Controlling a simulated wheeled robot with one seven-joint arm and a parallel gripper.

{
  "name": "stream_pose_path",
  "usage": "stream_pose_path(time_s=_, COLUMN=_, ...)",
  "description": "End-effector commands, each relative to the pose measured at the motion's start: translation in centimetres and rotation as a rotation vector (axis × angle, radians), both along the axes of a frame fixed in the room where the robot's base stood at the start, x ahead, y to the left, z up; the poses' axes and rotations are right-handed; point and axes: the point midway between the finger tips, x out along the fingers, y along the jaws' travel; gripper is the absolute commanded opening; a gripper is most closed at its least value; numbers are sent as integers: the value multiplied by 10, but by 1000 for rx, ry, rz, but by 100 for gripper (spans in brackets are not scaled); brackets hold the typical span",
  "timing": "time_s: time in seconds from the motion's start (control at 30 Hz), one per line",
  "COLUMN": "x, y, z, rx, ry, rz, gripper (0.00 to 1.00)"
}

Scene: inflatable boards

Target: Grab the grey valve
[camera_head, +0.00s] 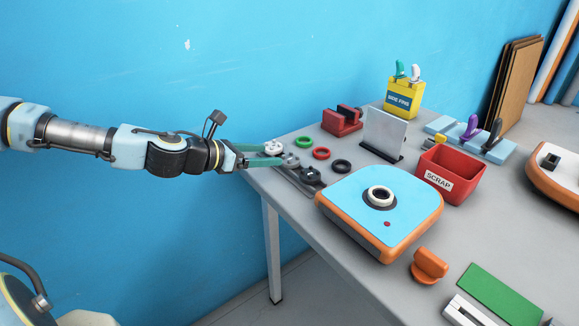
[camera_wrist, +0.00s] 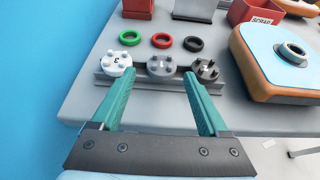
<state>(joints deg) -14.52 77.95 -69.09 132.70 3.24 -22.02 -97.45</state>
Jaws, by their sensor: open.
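The grey valve (camera_wrist: 161,67) sits in the middle of a row of three on a grey rack (camera_wrist: 142,80) at the table's left edge. A white valve (camera_wrist: 117,66) is on its left and a dark valve (camera_wrist: 205,68) on its right. In the head view the grey valve (camera_head: 291,160) is partly covered by my gripper (camera_head: 280,156). In the wrist view my gripper (camera_wrist: 158,83) is open and empty. Its two green fingers point toward the row, the left near the white valve and the right near the dark valve, with the grey valve in line with the gap.
Green (camera_head: 303,143), red (camera_head: 321,153) and black (camera_head: 341,166) rings lie behind the row. A blue-and-orange inflatable board (camera_head: 345,210) with a port stands to the right. A red scrap bin (camera_head: 449,176) stands farther back. The blue wall (camera_head: 120,60) is behind my arm.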

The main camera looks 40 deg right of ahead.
Motion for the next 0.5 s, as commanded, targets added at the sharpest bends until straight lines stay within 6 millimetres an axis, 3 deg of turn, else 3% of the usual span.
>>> stream_pose_path(time_s=0.1, x=-2, y=-13, z=-5, rx=-2, ry=4, rz=-2, gripper=78)
stream_pose_path(time_s=0.37, x=-4, y=-26, z=-8, rx=2, ry=1, rz=-4, gripper=78)
stream_pose_path(time_s=0.5, x=-7, y=-45, z=-12, rx=2, ry=2, rz=-6, gripper=78)
